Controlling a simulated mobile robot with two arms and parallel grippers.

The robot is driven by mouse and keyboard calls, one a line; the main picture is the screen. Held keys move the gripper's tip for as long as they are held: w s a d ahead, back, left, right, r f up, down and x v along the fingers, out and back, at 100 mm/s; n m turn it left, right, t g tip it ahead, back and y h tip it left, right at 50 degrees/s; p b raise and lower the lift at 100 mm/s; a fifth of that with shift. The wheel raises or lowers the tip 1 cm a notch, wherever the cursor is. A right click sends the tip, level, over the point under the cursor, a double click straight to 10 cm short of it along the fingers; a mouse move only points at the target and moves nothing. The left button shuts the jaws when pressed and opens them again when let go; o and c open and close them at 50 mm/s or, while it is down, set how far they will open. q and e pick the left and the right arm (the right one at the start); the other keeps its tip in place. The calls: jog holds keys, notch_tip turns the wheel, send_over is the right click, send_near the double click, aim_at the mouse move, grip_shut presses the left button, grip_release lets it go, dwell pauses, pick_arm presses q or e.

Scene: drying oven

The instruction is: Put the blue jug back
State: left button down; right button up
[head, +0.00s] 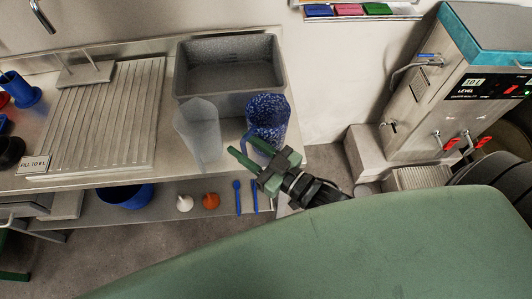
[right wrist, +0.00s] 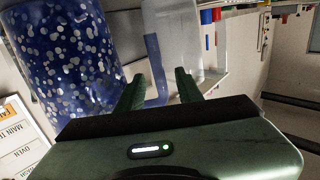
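The blue jug (head: 268,112), speckled with white, stands upright at the right end of the metal bench, in front of a grey tub. It fills the left of the right wrist view (right wrist: 60,55). My right gripper (head: 238,146) is at the jug's front left side, with its two green fingers apart. In the right wrist view a blue upright strip (right wrist: 156,68), which looks like the jug's handle, shows between the fingers, with gaps on both sides. A clear jug (head: 198,138) stands just left of the blue one. My left gripper is not in view.
The grey tub (head: 230,101) stands behind the jugs. A ribbed drainboard (head: 103,115) lies to the left. A blue bowl (head: 125,196) and small tools are on the lower shelf. A steel machine with red taps (head: 440,95) stands at the right.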

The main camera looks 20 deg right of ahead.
jog(key=b+v, duration=0.1)
jog(key=v, duration=0.7)
jog(key=shift+s+d, duration=0.2)
jog(key=shift+s, duration=0.15)
